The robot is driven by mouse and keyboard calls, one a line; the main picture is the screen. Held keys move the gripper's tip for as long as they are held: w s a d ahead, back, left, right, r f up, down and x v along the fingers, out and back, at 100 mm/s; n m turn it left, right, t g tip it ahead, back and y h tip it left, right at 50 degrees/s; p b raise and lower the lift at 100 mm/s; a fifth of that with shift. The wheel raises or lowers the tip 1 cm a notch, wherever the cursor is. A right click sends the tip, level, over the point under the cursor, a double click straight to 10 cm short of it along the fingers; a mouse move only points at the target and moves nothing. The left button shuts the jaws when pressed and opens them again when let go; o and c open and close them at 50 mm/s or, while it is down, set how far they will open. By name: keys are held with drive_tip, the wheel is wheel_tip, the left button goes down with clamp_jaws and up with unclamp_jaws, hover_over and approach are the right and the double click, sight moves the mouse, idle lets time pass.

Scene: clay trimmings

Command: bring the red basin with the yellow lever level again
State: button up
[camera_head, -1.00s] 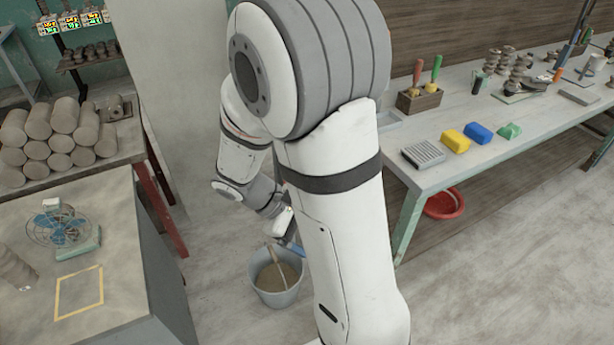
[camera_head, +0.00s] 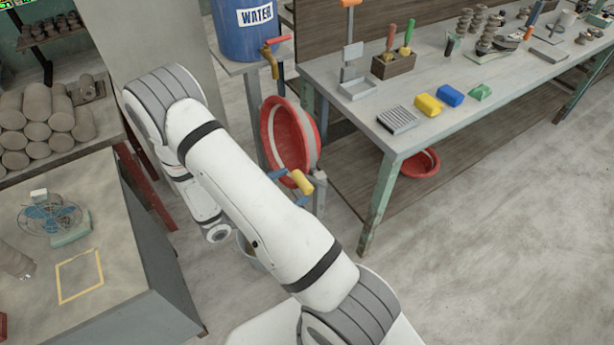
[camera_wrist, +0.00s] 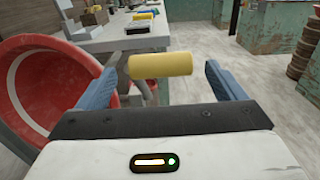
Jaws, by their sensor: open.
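The red basin (camera_head: 290,140) with a pale band inside is steeply tilted, nearly on edge, on a grey stand beside the bench. It also shows at the left of the wrist view (camera_wrist: 50,85). The yellow lever (camera_head: 302,181) is a short cylinder at the basin's lower right side. In the wrist view the lever (camera_wrist: 160,65) lies crosswise between my blue fingertips, with a gap on each side. My gripper (camera_wrist: 161,68) is open and holds nothing. In the head view my arm hides most of it; only the blue fingers show near the lever.
A blue water barrel (camera_head: 246,30) with a red-handled tap stands behind the basin. The bench (camera_head: 345,120) with tools and coloured blocks is at right. Another red basin (camera_head: 420,163) lies under it. A bucket (camera_head: 246,246) is mostly hidden by my arm. Floor at right is clear.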

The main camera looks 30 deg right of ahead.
sight(308, 179)
drive_tip(key=d+p, duration=0.1)
drive_tip(key=d, duration=0.5)
drive_tip(key=shift+w, duration=0.1)
